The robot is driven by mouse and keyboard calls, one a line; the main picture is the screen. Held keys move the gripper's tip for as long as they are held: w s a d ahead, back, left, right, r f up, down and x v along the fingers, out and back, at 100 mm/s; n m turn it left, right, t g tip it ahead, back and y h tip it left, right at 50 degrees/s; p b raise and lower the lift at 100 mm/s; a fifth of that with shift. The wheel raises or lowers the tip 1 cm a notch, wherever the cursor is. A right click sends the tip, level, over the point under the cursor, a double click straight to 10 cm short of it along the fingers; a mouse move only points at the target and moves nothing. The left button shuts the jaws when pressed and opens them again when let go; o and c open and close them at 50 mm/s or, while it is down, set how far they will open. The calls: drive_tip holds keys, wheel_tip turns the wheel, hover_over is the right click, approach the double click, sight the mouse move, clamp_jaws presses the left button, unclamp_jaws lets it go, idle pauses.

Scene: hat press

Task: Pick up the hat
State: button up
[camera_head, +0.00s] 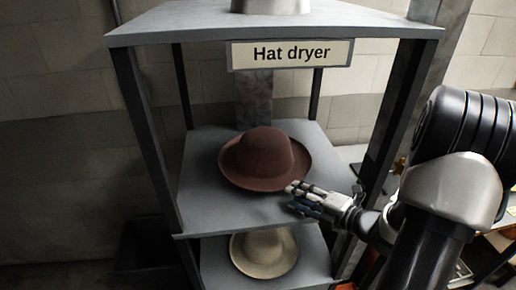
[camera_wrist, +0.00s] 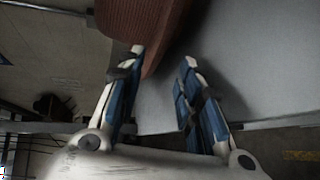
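A reddish-brown felt hat (camera_head: 266,157) sits crown up on the middle shelf of the hat dryer. In the wrist view the hat (camera_wrist: 148,28) fills the upper middle, and its rim comes down beside the left finger. My gripper (camera_head: 298,195) is at the front right edge of the brim. In the wrist view my gripper (camera_wrist: 163,62) is open, with a clear gap between its blue-padded fingers. The rim is close to the left finger's tip; I cannot tell whether they touch.
The hat dryer's grey shelf (camera_head: 210,206) is bare around the hat. Dark posts (camera_head: 147,137) frame it, and a "Hat dryer" sign (camera_head: 291,54) hangs above. A cream hat (camera_head: 264,252) lies on the shelf below. A cluttered surface is at right, partly behind my arm.

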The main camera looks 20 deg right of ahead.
drive_tip(key=s+a+f+t+y, duration=0.1)
drive_tip(key=s+a+t+y, duration=0.1)
drive_tip(key=s, duration=0.2)
drive_tip(key=n+y, duration=0.1)
approach(250, 184)
drive_tip(key=x, duration=0.9)
drive_tip(key=shift+a+r, duration=0.35)
drive_tip(key=shift+a, duration=0.05)
clamp_jaws()
